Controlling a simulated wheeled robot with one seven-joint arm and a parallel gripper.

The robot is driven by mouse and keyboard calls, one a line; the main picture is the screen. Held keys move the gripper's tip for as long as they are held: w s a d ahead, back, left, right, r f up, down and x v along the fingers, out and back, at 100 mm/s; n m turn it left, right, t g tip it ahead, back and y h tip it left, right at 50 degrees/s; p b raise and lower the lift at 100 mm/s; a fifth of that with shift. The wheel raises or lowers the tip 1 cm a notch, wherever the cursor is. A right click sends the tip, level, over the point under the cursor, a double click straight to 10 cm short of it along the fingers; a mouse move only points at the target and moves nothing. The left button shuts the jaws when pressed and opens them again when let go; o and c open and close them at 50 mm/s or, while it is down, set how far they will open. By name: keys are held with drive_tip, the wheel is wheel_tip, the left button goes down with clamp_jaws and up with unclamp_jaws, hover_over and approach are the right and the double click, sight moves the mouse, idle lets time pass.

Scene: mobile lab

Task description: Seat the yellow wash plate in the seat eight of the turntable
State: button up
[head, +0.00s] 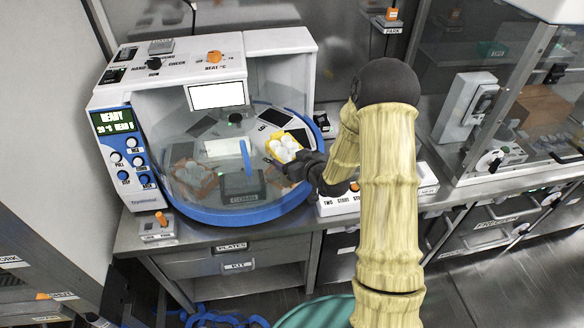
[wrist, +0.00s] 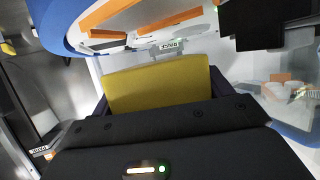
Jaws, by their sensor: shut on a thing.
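The yellow wash plate (head: 273,150) is held at the right side of the turntable, with white rounded shapes on its top. My gripper (head: 297,163) is shut on it. In the wrist view the plate's plain yellow side (wrist: 165,92) fills the space between my dark jaws (wrist: 160,108). The turntable (head: 225,215) has a blue rim and sits under a clear cover in the white machine. Dark seats (head: 298,136) show on its deck beyond the plate. I cannot tell which seat is number eight, or whether the plate touches the deck.
The machine's screen panel (head: 120,122) reads READY. The clear cover spans the turntable's front left, over orange-brown items (head: 195,180). A white box with printed labels (head: 340,204) stands on the bench right of the turntable. A small orange-knobbed box (head: 158,227) stands at the bench's front left.

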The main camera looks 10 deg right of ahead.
drive_tip(key=shift+f+p, duration=0.3)
drive_tip(key=shift+f, duration=1.75)
drive_tip(key=shift+f, duration=0.25)
drive_tip(key=o, duration=1)
drive_tip(key=shift+o, duration=0.2)
drive_tip(key=shift+r, duration=0.15)
drive_tip(key=shift+r, duration=0.25)
drive_tip(key=b+v, duration=0.2)
drive_tip(key=v, duration=1)
drive_tip(key=shift+b, duration=0.4)
